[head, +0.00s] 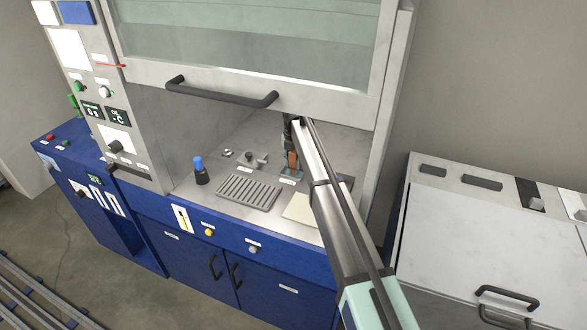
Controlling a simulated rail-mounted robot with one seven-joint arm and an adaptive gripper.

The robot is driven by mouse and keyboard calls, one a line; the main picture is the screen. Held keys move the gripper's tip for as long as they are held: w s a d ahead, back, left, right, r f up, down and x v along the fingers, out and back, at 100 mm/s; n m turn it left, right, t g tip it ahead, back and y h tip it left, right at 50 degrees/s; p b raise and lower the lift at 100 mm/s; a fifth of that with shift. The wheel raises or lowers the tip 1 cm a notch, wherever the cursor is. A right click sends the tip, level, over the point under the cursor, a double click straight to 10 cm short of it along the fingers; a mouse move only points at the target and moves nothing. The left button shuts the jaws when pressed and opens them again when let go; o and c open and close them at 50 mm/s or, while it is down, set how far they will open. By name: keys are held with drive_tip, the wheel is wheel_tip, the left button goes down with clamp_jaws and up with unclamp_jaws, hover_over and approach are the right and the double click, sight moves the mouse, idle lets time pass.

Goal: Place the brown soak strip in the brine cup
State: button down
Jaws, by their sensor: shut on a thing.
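My gripper (291,147) is small in the head view, inside the fume hood under the raised sash, partly hidden by my arm. It is shut on the brown soak strip (293,161), which hangs upright below it. No other brine cup can be made out clearly.
A slotted grey rack (248,192) and a dark bottle with a blue top (200,170) stand to the left on the hood floor. A pale flat plate (300,208) lies in front. The sash handle (222,95) and the hood's right post (384,140) bound the opening.

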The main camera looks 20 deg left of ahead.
sight(294, 169)
drive_tip(key=shift+f+p, duration=0.45)
drive_tip(key=shift+f, duration=1.45)
drive_tip(key=shift+f, duration=0.15)
drive_tip(key=c, duration=1.1)
unclamp_jaws()
wheel_tip(294, 169, up, 12)
drive_tip(key=b, duration=0.3)
drive_tip(key=shift+b, duration=0.35)
